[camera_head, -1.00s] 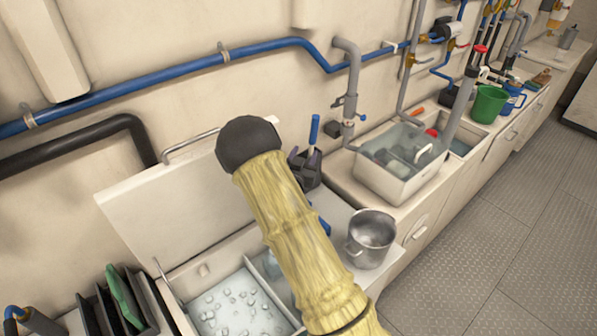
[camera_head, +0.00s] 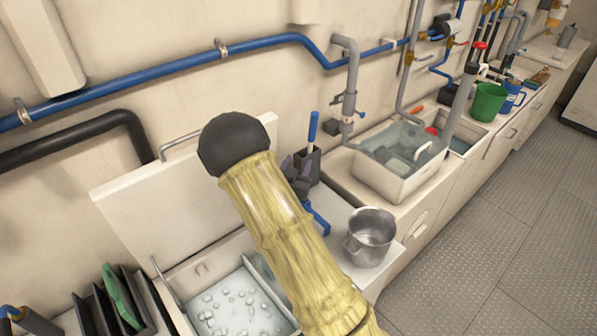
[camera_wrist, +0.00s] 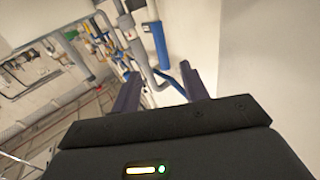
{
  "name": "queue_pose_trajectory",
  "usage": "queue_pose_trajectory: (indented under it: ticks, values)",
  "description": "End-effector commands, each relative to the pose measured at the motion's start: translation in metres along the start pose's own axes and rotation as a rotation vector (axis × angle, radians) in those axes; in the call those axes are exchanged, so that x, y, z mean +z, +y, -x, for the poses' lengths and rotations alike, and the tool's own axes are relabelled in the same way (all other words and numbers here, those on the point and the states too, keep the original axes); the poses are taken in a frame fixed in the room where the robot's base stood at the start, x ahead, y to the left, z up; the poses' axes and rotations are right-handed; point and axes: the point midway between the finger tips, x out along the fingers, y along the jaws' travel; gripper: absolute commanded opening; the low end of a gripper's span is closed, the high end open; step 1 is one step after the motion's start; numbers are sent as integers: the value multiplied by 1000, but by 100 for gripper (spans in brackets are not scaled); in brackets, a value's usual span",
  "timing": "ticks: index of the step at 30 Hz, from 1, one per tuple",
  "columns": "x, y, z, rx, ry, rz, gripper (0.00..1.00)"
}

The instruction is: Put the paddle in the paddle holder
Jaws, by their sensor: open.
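A blue handle (camera_head: 313,127) stands upright out of a small dark box-like holder (camera_head: 309,160) against the wall. A second blue piece (camera_head: 318,219) lies on the counter just in front of it, partly behind my arm. I cannot tell for certain which blue piece is the paddle. My gripper (camera_head: 294,172) is mostly hidden behind my yellow-sleeved arm, with its dark purple fingers beside the holder. In the wrist view my gripper (camera_wrist: 160,72) is open, its fingers apart. A thick blue cylinder (camera_wrist: 157,45) and a thin blue strip show beyond and between the fingers.
A steel pot (camera_head: 371,240) stands on the counter to the right. A raised lid (camera_head: 165,205) and an ice-filled bin (camera_head: 240,305) are at left, near a dark rack (camera_head: 135,318) holding a green board. A water-filled basin (camera_head: 392,186) and a green bucket (camera_head: 488,103) are farther right.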

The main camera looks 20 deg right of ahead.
Motion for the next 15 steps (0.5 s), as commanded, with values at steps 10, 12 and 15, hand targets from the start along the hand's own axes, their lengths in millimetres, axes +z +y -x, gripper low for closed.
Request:
queue_pose_trajectory:
  ticks: [10, 12, 15]
  values:
    - [7, 2, 19, -66, -361, -31, 45]
    - [8, 2, 33, -103, -477, -26, 45]
    - [7, 4, 58, -162, -634, -2, 45]
